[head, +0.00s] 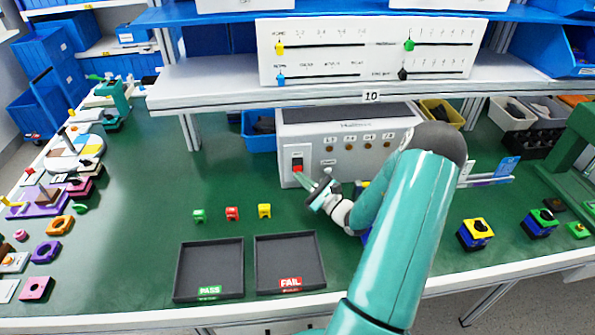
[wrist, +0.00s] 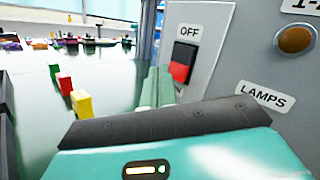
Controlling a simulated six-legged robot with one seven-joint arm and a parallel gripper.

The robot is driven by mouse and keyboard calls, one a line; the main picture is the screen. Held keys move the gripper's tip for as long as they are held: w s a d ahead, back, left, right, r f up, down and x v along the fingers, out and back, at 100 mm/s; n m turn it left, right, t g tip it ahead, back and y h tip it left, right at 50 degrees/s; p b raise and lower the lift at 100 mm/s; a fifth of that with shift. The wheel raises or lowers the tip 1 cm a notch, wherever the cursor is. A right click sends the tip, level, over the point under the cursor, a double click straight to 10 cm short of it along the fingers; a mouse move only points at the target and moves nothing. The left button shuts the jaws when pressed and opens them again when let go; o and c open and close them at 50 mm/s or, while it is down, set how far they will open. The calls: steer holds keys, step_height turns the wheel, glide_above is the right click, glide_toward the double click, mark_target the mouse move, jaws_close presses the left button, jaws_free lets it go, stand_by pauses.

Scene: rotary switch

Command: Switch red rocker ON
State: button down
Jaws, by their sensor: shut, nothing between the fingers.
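The rocker switch (head: 297,165) sits on a white plate at the left of the grey panel box's front. In the wrist view the rocker (wrist: 183,62) shows a black upper half and a red lower half. An OFF label (wrist: 189,32) is above it; the label below is mostly hidden, with only an N showing. My gripper (head: 303,179) is shut and empty, just below and in front of the rocker. Its pale green fingers (wrist: 156,88) point toward the plate, left of and below the red half in the wrist view. I cannot tell whether they touch it.
The grey panel box (head: 345,145) has a row of orange-brown buttons and a LAMPS label (wrist: 264,97). Green, red and yellow blocks (head: 232,213) stand left of my gripper, behind the PASS tray (head: 209,243) and FAIL tray (head: 289,238). A shelf (head: 215,88) overhangs the box.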

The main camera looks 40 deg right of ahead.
steer(key=shift+w+d, duration=0.2)
steer(key=shift+w, duration=0.1)
steer(key=shift+w+d+f, duration=0.1)
steer(key=shift+w+d, duration=0.1)
steer(key=shift+w, duration=0.05)
stand_by(0.6)
steer(key=shift+s, duration=0.1)
steer(key=shift+s+a, duration=0.4)
steer(key=shift+s, duration=0.1)
stand_by(0.3)
steer(key=s+a, duration=0.1)
steer(key=s, duration=0.1)
steer(key=s+a+r, duration=0.1)
steer(key=s+a, duration=0.1)
stand_by(0.5)
steer(key=shift+d, duration=0.1)
